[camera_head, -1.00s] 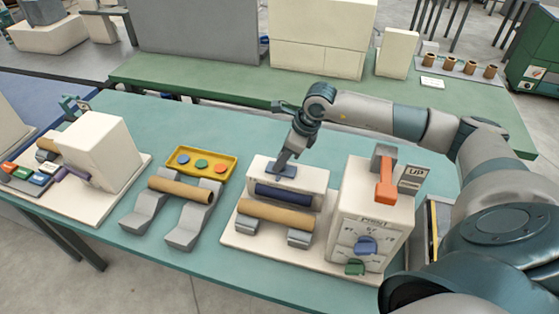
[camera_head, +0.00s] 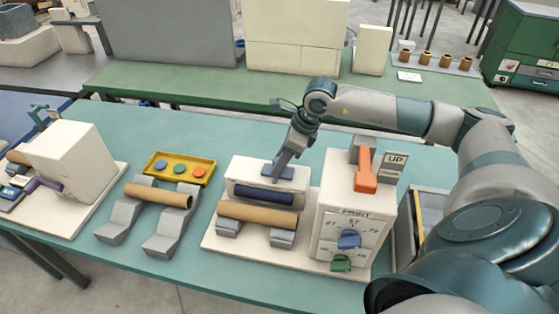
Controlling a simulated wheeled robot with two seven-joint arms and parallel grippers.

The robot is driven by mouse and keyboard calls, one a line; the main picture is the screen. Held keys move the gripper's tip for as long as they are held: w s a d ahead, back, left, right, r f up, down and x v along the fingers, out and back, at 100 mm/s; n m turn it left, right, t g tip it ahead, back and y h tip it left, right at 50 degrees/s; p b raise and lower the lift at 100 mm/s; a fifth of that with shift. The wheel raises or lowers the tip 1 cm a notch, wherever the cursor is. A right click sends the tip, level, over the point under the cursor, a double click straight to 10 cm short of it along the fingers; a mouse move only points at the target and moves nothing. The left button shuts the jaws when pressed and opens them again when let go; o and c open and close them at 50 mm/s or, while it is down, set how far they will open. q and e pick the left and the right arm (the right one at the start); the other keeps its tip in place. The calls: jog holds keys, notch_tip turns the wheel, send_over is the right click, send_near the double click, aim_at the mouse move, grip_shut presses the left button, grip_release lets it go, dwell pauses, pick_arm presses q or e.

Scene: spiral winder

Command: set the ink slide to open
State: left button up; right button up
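A small blue slide (camera_head: 287,174), which looks like the ink slide, sits on top of the cream printing unit (camera_head: 305,180). My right gripper (camera_head: 276,176) points down at the slide's left part, its fingertips at or just above it. Contact is not clear. The fingers look close together, but whether they are shut or hold the slide is too small to tell. No open or closed marking on the slide is readable. A dark blue roller (camera_head: 264,194) is in the unit's front, with a brown tube (camera_head: 257,214) before it. My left gripper is not in view.
Right of the unit stands a PRINT box (camera_head: 330,208) with a blue knob (camera_head: 349,239), green knob (camera_head: 341,263), orange lever (camera_head: 365,172) and UP sign (camera_head: 396,160). To the left are a yellow tray (camera_head: 180,156) with coloured discs, and a grey cradle (camera_head: 116,215) holding a tube.

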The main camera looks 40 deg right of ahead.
jog(key=shift+d+r, duration=0.1)
jog(key=shift+r, duration=0.35)
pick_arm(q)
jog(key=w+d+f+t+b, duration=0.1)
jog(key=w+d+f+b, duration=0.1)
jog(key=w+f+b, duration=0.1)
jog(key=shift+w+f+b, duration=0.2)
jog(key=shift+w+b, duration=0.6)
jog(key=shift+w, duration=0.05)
pick_arm(e)
jog(key=v, duration=1.6)
jog(key=shift+s, duration=0.25)
